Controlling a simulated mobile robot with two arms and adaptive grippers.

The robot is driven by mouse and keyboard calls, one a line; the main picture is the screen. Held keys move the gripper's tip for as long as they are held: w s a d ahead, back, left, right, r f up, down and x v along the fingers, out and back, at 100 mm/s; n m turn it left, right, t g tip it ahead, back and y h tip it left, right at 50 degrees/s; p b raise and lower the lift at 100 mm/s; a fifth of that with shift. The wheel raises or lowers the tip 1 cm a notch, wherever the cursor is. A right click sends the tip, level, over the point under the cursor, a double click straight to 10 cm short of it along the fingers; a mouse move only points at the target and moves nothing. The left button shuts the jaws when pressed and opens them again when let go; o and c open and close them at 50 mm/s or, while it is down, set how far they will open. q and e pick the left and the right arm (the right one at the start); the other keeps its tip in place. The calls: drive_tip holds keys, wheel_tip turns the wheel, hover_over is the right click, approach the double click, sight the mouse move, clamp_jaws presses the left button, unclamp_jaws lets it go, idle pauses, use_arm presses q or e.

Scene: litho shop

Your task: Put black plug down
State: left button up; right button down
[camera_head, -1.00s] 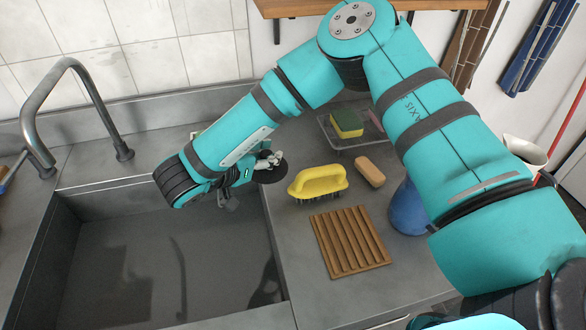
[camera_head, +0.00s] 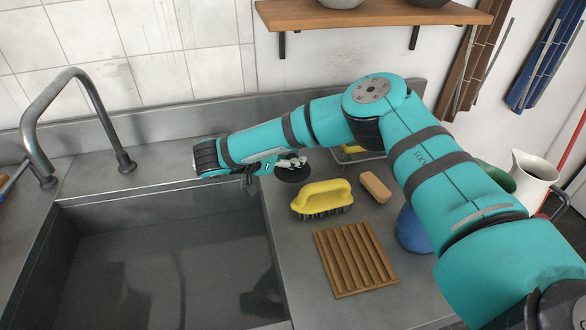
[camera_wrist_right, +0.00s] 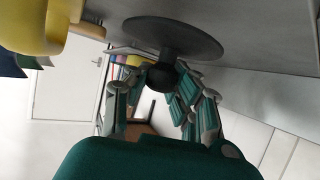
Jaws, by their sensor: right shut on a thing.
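The black plug (camera_head: 293,173) is a dark round disc at the end of my right arm, beside the sink. In the right wrist view the plug (camera_wrist_right: 172,38) shows as a wide disc with a short knob. My right gripper (camera_head: 291,162) is shut on it; in the wrist view the fingers (camera_wrist_right: 163,85) close around the knob. The disc is close to the grey counter surface; I cannot tell whether it touches it. My left gripper is not in view.
The sink basin (camera_head: 160,265) lies left of the gripper, with a curved tap (camera_head: 75,80) behind it. A yellow brush (camera_head: 322,195), a tan block (camera_head: 375,187) and a ribbed wooden board (camera_head: 355,258) lie on the counter (camera_head: 305,290). A shelf (camera_head: 370,14) hangs above.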

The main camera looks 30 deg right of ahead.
sight(290, 168)
drive_tip(key=shift+f, duration=1.8)
drive_tip(key=shift+f, duration=0.2)
drive_tip(key=c, duration=1.2)
unclamp_jaws()
drive_tip(key=shift+o, duration=0.2)
drive_tip(key=shift+r, duration=0.1)
drive_tip(key=shift+r, duration=0.2)
drive_tip(key=b+v, duration=0.1)
drive_tip(key=v, duration=1.1)
drive_tip(key=shift+f, duration=0.1)
